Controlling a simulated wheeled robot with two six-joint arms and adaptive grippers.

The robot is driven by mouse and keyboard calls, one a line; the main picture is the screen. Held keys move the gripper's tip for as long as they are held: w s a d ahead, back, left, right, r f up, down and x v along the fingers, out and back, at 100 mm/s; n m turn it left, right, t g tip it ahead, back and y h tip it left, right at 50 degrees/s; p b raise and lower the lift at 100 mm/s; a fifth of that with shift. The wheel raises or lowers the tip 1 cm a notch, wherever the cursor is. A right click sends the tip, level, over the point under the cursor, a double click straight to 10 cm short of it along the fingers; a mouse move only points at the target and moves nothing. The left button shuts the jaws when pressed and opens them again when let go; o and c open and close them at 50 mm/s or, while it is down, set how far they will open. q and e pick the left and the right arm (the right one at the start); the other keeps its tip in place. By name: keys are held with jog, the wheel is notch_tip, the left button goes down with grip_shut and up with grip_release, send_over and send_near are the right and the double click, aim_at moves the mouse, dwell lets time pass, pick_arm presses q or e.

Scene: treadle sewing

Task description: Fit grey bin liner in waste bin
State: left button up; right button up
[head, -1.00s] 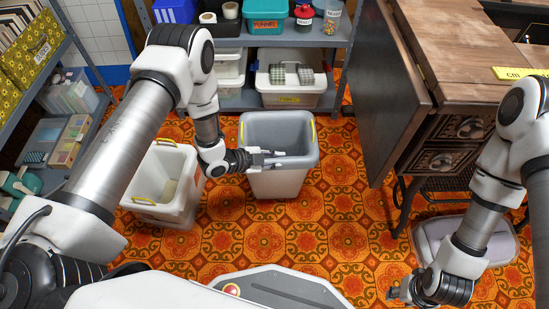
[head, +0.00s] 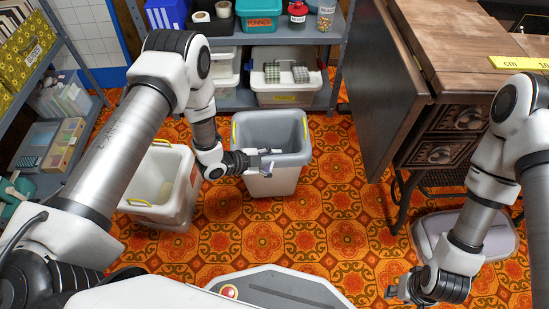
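The waste bin (head: 272,184) stands upright on the floor in the middle of the head view, with a pale lower body and yellow handles at its sides. The grey bin liner (head: 268,125) lines its inside and shows as a grey band around the rim. My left gripper (head: 269,159) is at the bin's near rim, with its fingers apart. I cannot tell whether it touches the liner, and it hides part of the near rim. My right gripper (head: 393,291) is low at the lower right, away from the bin. Its fingers are too small to read.
A white bin (head: 150,208) with yellow handles stands left of the waste bin. A metal shelf (head: 233,101) with boxes is behind. The wooden sewing table (head: 440,40) is at right, with a grey padded item (head: 502,241) below. Tiled floor is clear between.

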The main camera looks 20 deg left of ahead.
pick_arm(q)
jog(key=shift+s+a+f, duration=0.15)
jog(key=shift+s+f, duration=0.1)
jog(key=v, duration=1.2)
jog(key=shift+r, duration=0.2)
jog(key=shift+w, duration=0.1)
